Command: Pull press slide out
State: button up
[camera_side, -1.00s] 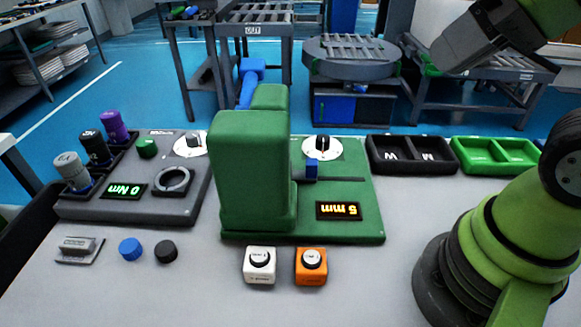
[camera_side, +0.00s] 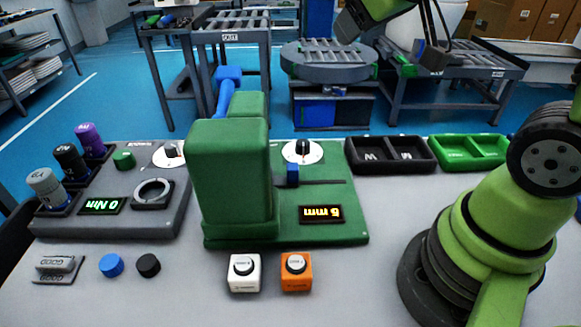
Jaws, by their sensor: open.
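The green press (camera_side: 232,180) stands on a green base plate in the middle of the table. A blue slide knob (camera_side: 293,175) sits at the left end of a dark slot (camera_side: 325,182) in the plate, close to the press body. A blue lever (camera_side: 226,92) rises behind the press. My gripper (camera_side: 437,42) is open at the top of the side view, partly cut off by the frame edge. It is high up, to the right of the press and well apart from the slide knob. I see nothing in its jaws.
A lit display (camera_side: 320,214) and a dial (camera_side: 303,151) are on the press plate. White (camera_side: 244,272) and orange (camera_side: 296,271) button boxes stand in front. Black (camera_side: 390,154) and green (camera_side: 472,151) trays lie behind right. A grey torque station (camera_side: 110,205) is left.

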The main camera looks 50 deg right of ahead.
jog(key=w+f+n+y, duration=0.2)
jog(key=w+f+n, duration=0.2)
jog(key=w+f, duration=0.15)
jog(key=n+g+y, duration=0.5)
jog(key=n+g, duration=0.1)
send_near(294, 166)
jog(key=x, duration=1)
jog(key=shift+w+f, duration=0.1)
jog(key=shift+f, duration=0.15)
jog(key=shift+c, duration=0.4)
